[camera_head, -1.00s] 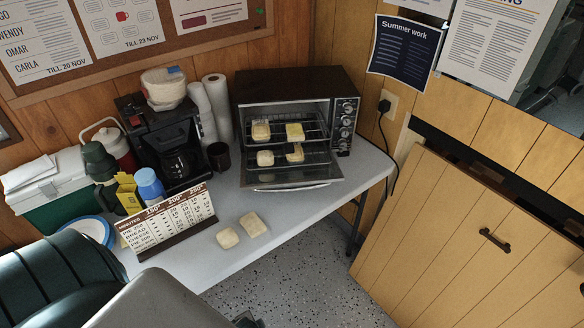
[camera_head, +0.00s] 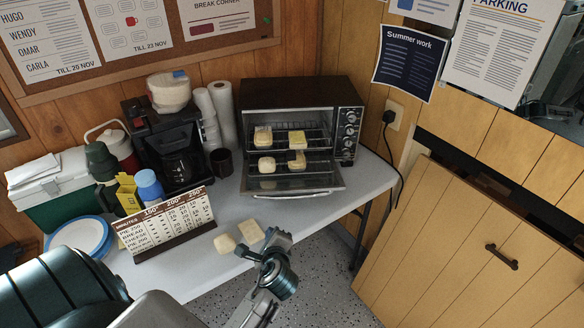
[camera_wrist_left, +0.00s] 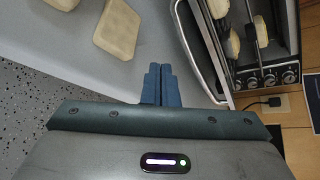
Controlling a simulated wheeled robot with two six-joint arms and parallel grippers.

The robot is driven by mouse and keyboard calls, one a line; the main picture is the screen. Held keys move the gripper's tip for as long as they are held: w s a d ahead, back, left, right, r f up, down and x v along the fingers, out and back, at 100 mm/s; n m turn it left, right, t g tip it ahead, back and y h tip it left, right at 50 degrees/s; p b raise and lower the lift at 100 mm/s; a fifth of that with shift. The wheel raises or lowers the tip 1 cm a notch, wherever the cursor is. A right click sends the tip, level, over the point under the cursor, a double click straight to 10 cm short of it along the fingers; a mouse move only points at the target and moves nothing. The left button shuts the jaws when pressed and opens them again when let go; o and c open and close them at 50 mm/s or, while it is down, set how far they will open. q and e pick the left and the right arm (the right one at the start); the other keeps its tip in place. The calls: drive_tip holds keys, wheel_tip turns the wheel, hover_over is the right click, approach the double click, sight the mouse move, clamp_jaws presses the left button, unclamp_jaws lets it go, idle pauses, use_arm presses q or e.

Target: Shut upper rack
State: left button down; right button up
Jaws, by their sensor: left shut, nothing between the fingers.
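The toaster oven (camera_head: 300,93) stands at the back of the table, its door (camera_head: 300,184) folded down. Inside, the upper rack (camera_head: 280,147) carries two pale bread pieces, and the lower rack (camera_head: 282,171) below carries two more. How far the upper rack sticks out is hard to tell. My left gripper (camera_head: 243,252) is in front of the oven, low over the table's front edge. In the left wrist view its blue fingers (camera_wrist_left: 160,84) are together and empty, beside the open door (camera_wrist_left: 203,55) and apart from the racks. My right gripper is not in view.
Two bread pieces (camera_head: 225,243) lie on the table (camera_head: 215,215) near my left gripper. A time chart (camera_head: 165,222) stands to their left. A coffee maker (camera_head: 172,150), paper rolls (camera_head: 222,110) and a dark mug (camera_head: 221,161) stand left of the oven.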

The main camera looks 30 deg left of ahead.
use_arm(q)
drive_tip(key=w+d+r+m+t+y, duration=0.2)
drive_tip(key=w+r+m+t, duration=0.2)
drive_tip(key=w+r+m, duration=0.45)
drive_tip(key=m+p, duration=0.3)
approach(291, 160)
drive_tip(key=x, duration=0.6)
drive_tip(key=shift+w+a, duration=0.15)
drive_tip(key=shift+w, duration=0.05)
drive_tip(key=shift+w+a, duration=0.15)
